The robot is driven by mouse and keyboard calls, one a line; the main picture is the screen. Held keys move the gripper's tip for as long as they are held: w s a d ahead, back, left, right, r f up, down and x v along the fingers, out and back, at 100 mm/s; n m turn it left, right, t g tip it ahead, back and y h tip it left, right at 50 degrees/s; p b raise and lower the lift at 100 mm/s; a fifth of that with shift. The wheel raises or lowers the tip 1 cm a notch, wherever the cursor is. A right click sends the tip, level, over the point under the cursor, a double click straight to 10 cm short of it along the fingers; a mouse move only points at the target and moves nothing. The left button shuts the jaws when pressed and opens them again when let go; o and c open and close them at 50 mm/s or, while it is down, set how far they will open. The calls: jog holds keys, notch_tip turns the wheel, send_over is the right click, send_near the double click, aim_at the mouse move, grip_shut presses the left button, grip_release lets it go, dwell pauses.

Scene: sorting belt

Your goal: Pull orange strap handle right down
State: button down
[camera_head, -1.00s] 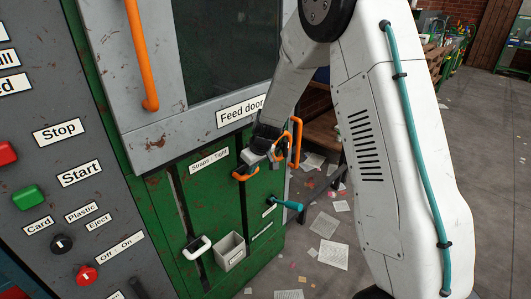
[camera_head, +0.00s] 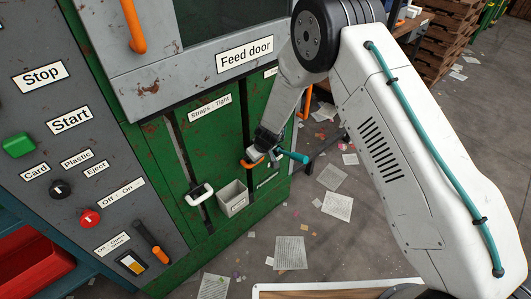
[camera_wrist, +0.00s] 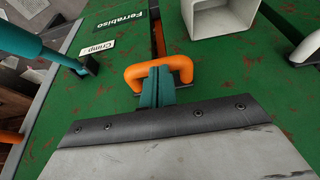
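The orange strap handle (camera_head: 246,163) sits in the right of two upright slots on the green machine front, below the "Straps: Tight" label (camera_head: 210,108). My gripper (camera_head: 262,155) is at this handle, low on the panel, about level with a teal lever (camera_head: 293,156). In the wrist view the orange handle (camera_wrist: 134,76) is a rounded loop, and the teal fingers of my gripper (camera_wrist: 156,84) are close together on its middle. The fingertips' far side is hidden.
The teal lever (camera_wrist: 35,45) also shows in the wrist view. Papers (camera_head: 337,205) litter the floor at right.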

jog(key=shift+d, duration=0.1)
dwell(0.3)
jog(key=v, duration=1.4)
jog(key=shift+w+a, duration=0.3)
jog(key=shift+r, duration=0.15)
jog(key=s+d+m+g, duration=0.1)
jog(key=s+g, duration=0.2)
jog(key=s, duration=0.3)
jog(key=s+d+r+m+h, duration=0.1)
jog(key=s+d+r+m, duration=0.2)
jog(key=s+d+r, duration=0.9)
jog(key=s+d+r+m+t+h, duration=0.1)
jog(key=s+d+r+m, duration=0.3)
jog(key=s+d+r, duration=0.9)
jog(key=s+r, duration=0.6)
jog(key=s, duration=0.1)
jog(key=shift+s+h, duration=0.25)
jog(key=shift+h, duration=0.15)
